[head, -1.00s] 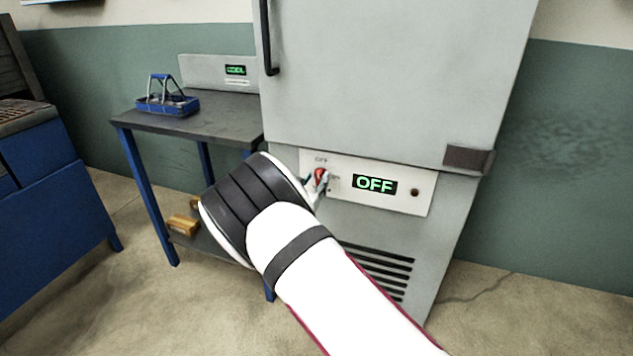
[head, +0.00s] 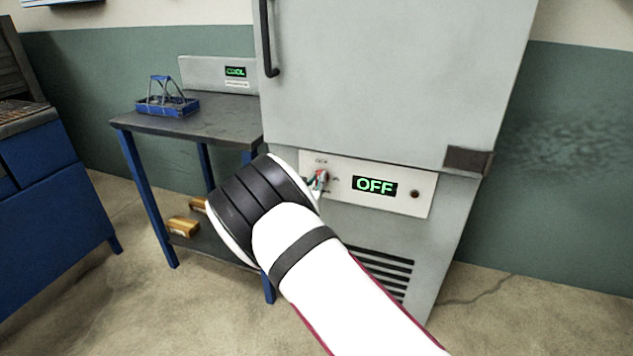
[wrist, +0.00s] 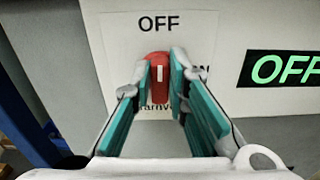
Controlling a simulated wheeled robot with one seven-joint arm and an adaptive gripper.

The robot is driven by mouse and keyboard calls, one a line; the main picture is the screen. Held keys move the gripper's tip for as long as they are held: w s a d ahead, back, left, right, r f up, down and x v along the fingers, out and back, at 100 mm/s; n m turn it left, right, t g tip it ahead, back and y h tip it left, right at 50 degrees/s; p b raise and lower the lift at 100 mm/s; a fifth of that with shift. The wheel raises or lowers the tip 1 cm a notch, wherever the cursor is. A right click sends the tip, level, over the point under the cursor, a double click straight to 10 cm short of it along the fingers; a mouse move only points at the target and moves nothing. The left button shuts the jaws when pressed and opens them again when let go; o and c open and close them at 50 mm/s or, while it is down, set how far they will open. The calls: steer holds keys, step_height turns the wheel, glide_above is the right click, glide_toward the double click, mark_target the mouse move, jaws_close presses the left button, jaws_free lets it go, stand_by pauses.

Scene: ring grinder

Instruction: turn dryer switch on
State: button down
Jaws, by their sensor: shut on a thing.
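The dryer (head: 390,80) is a tall grey cabinet with a white control panel (head: 425,187) low on its front. Its display (head: 375,186) reads OFF in green. The red dryer switch (wrist: 158,68) sits on a white label plate, with its white mark upright below the word OFF in the wrist view. My gripper (wrist: 160,80) has its two teal-padded fingers on either side of the red switch, shut on it. In the head view my gripper (head: 318,182) is at the panel's left end, and my wrist hides part of it.
A table (head: 225,125) stands left of the dryer, bearing a blue tray (head: 168,106) and a panel reading COOL (head: 215,72). Yellow-brown blocks (head: 183,226) lie on its lower shelf. A blue cabinet (head: 55,200) is at far left. The floor at right is clear.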

steer(key=m+b, duration=0.4)
steer(key=m, duration=0.1)
steer(key=f+m+b, duration=0.1)
steer(key=m+b, duration=0.3)
steer(key=m, duration=0.2)
steer(key=d+m+b, duration=0.1)
steer(key=m+b, duration=0.4)
steer(key=m, duration=0.1)
steer(key=shift+s+d+f, duration=0.1)
steer(key=shift+s+f, duration=0.05)
steer(key=shift+f, duration=0.1)
steer(key=shift+m+b, duration=0.4)
steer(key=c, duration=1.6)
jaws_free()
steer(key=shift+r, duration=0.1)
steer(key=shift+o, duration=0.2)
steer(key=shift+s, duration=0.1)
